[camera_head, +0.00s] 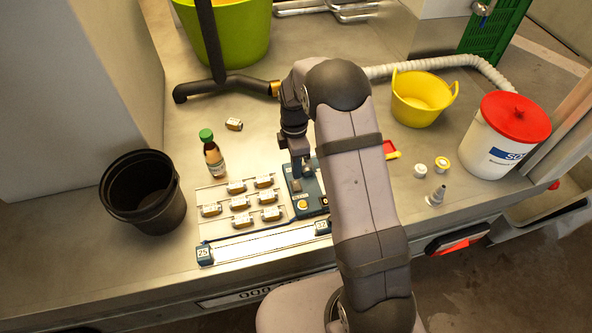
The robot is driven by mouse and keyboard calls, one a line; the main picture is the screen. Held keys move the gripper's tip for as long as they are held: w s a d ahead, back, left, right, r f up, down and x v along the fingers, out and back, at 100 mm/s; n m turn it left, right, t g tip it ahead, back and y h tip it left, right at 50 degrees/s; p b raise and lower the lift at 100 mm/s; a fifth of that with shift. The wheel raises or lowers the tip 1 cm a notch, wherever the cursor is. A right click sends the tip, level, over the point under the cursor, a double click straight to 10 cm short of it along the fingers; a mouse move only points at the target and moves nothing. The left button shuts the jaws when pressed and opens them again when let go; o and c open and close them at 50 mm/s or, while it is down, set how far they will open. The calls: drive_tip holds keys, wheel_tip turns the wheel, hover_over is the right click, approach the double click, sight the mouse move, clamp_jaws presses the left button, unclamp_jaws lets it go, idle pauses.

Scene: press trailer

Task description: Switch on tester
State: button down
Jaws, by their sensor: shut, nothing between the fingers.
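A dark blue device, which looks like the tester (291,198), sits on the bench just left of my arm. A round pale button with a yellowish ring (302,204) shows on its near part. My gripper (304,178) points down over the far part of the device, beyond that button. It is shut and empty. I cannot tell whether the fingertips touch the device. My forearm hides the device's right side, and the gripper covers part of its top.
A tray of several small labelled blocks (237,219) lies left of the device. A white strip with blue ends (265,242) lies in front. A brown bottle (213,160) and black bucket (143,193) stand left. A yellow tub (421,100) and white bucket (490,145) stand right.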

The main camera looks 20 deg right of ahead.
wheel_tip(320, 180, up, 9)
drive_tip(key=s+b, duration=0.1)
drive_tip(key=shift+f, duration=0.2)
drive_tip(key=shift+s, duration=0.1)
idle(0.4)
drive_tip(key=s+f+m, duration=0.6)
drive_tip(key=s+m, duration=0.3)
drive_tip(key=m, duration=0.7)
drive_tip(key=s+r+m, duration=0.2)
drive_tip(key=s+r, duration=0.1)
drive_tip(key=s, duration=1)
drive_tip(key=shift+t, duration=0.7)
drive_tip(key=shift+w+a+r+p, duration=0.15)
drive_tip(key=shift+r+p, duration=0.15)
drive_tip(key=shift+r, duration=0.55)
drive_tip(key=shift+w+d+r+p, duration=0.15)
drive_tip(key=shift+r+p, duration=0.15)
drive_tip(key=shift+r, duration=0.6)
drive_tip(key=shift+w+a+r+p, duration=0.15)
drive_tip(key=shift+r+p, duration=0.15)
drive_tip(key=shift+r, duration=0.55)
